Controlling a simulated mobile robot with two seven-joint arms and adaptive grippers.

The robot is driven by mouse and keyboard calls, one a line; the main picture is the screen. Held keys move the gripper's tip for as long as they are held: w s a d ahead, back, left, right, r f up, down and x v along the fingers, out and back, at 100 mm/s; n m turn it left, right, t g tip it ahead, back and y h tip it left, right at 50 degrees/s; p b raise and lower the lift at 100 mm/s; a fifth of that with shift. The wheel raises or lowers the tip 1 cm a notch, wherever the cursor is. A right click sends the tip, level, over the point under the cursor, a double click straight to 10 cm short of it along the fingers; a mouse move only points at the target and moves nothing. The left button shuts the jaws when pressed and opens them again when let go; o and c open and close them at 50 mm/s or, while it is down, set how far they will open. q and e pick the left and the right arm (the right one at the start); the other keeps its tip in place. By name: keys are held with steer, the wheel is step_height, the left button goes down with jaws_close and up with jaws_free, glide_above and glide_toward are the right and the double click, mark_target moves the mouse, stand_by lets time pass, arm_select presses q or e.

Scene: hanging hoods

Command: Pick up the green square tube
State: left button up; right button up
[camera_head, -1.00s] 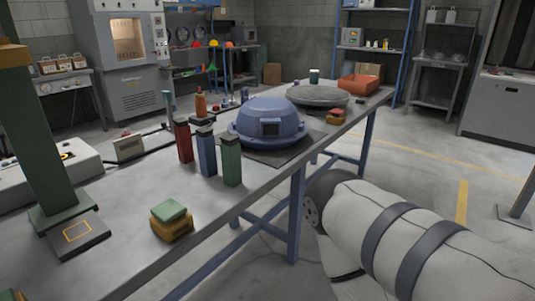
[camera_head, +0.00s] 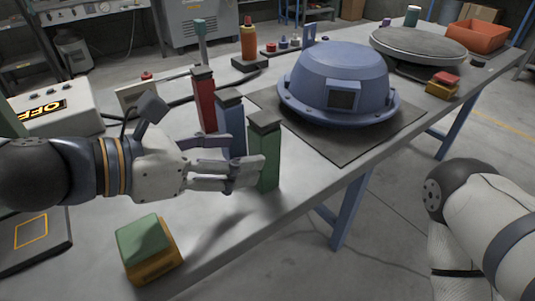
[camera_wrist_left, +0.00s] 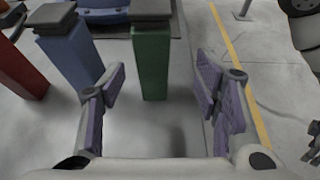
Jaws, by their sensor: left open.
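The green square tube (camera_head: 267,148) stands upright on the table, with a dark cap on top. It is the rightmost of three square tubes. My left gripper (camera_head: 238,160) is open and comes at it from the left, low along its side. One finger overlaps the tube's lower part in the head view. In the left wrist view the green tube (camera_wrist_left: 152,62) stands ahead, between the spread purple-padded fingers (camera_wrist_left: 162,82), with nothing gripped. A blue tube (camera_head: 232,122) and a red tube (camera_head: 205,105) stand to its left. My right gripper does not show.
A blue domed hood (camera_head: 330,75) sits on a dark mat (camera_head: 350,147) behind the tubes. A green-topped yellow block (camera_head: 148,245) lies near the front edge. An orange bin (camera_head: 478,37) is at the far right. The blue tube (camera_wrist_left: 70,50) stands close beside the left finger.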

mark_target(254, 148)
arm_select(q)
steer(key=x, duration=0.3)
steer(key=b+x, duration=0.1)
steer(key=x, duration=0.3)
steer(key=shift+w+a, duration=0.1)
steer(key=shift+w, duration=0.4)
steer(key=shift+r, duration=0.1)
jaws_close()
